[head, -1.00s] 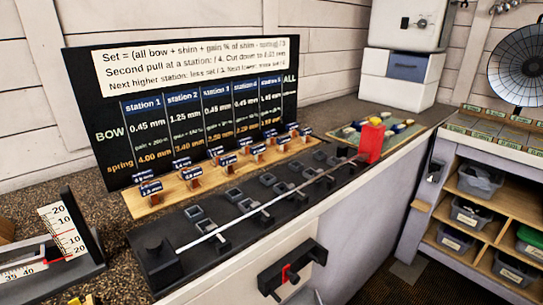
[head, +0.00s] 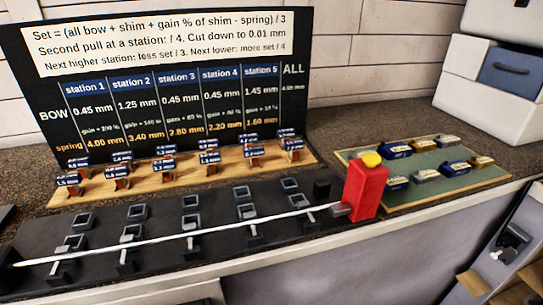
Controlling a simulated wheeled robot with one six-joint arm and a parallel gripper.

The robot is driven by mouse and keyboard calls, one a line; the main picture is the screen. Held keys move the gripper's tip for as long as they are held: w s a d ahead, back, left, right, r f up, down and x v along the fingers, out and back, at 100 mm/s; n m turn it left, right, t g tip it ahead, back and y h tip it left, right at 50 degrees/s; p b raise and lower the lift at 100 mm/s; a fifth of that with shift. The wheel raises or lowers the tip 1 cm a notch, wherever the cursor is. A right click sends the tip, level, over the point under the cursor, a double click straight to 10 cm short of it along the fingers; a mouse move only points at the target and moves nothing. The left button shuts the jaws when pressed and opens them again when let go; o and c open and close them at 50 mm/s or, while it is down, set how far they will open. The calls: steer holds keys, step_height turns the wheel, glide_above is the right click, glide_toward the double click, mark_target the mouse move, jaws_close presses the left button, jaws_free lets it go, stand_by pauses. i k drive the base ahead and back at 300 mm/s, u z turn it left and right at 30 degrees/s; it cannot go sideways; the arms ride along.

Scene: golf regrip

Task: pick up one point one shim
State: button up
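A wooden rack (head: 185,184) holds several small shims with blue labels in two rows below the black board. The label numbers are too small to read with certainty, so I cannot tell which one is the 1.1 shim. In the front row, shims stand from the far left (head: 69,185) through the middle (head: 163,171) to the right end (head: 294,149). The back row is partly hidden behind the front one. My gripper is not in view now.
A long dark fixture (head: 140,245) with a white shaft (head: 180,238) lies in front of the rack. A red block with a yellow knob (head: 365,188) stands at its right end. A green mat (head: 440,185) with several small labelled pieces is further right. The black board (head: 165,80) stands behind.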

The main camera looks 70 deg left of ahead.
mark_target(209, 158)
steer(key=i, duration=0.65)
steer(key=u, duration=3.3)
steer(key=i, duration=0.5)
